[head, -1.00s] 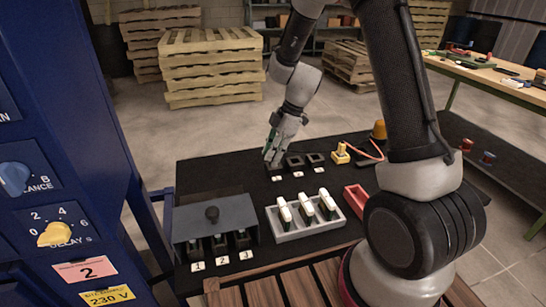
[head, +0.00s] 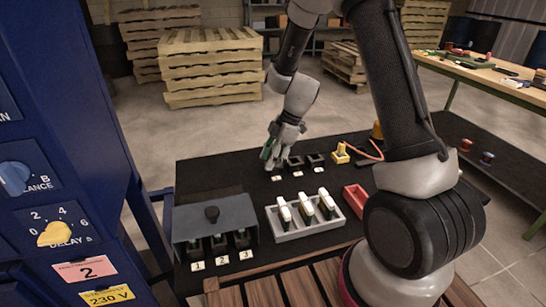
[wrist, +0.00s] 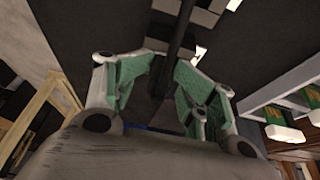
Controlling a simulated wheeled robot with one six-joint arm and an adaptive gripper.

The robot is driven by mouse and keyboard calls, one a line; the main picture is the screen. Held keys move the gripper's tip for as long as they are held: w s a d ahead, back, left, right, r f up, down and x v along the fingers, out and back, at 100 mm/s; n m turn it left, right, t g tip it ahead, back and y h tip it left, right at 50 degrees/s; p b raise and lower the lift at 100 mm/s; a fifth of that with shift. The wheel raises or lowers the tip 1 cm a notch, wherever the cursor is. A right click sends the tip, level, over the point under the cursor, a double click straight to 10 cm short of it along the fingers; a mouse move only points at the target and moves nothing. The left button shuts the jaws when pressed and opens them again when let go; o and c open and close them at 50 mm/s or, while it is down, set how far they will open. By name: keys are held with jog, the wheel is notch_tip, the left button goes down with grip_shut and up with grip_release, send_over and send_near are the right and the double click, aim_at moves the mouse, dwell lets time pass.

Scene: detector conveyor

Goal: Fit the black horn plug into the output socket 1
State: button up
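My gripper (head: 271,150) hangs at the far left end of a row of small black sockets with white labels. The leftmost socket (head: 277,168) is close beneath it and partly covered. In the wrist view the green-padded fingers of my gripper (wrist: 166,68) stand apart, with a long dark shape (wrist: 182,45) between them. I cannot tell whether this is the black horn plug or whether the fingers press on it. Two more sockets of the row, the middle one (head: 295,163) and the right one (head: 315,161), show clearly. The labels are too small to read.
A yellow plug (head: 341,153) with an orange cord lies right of the row. A grey covered box (head: 214,215) with bays numbered 1 to 3, a tray of white-topped modules (head: 286,236) and a red bin (head: 356,199) stand nearer. The blue cabinet (head: 65,130) is at left.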

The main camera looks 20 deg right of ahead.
jog(key=shift+s+d+f, duration=0.15)
jog(key=shift+d+f, duration=0.05)
jog(key=s+d+r+m+t+h, duration=0.1)
jog(key=s+d+r+m, duration=0.2)
jog(key=r, duration=0.7)
jog(key=s+d+r+m, duration=0.1)
jog(key=s+d+r, duration=0.25)
jog(key=r, duration=0.65)
jog(key=s+d+r+m+t+h, duration=0.1)
jog(key=s+d+r+m, duration=0.2)
jog(key=s+m, duration=0.4)
jog(key=s+d+r+m+t+h, duration=0.2)
jog(key=s+d+m, duration=0.3)
jog(key=s, duration=0.8)
jog(key=shift+s+d+r+m+h, duration=0.15)
jog(key=shift+r+m+h, duration=0.15)
jog(key=shift+r+m, duration=0.65)
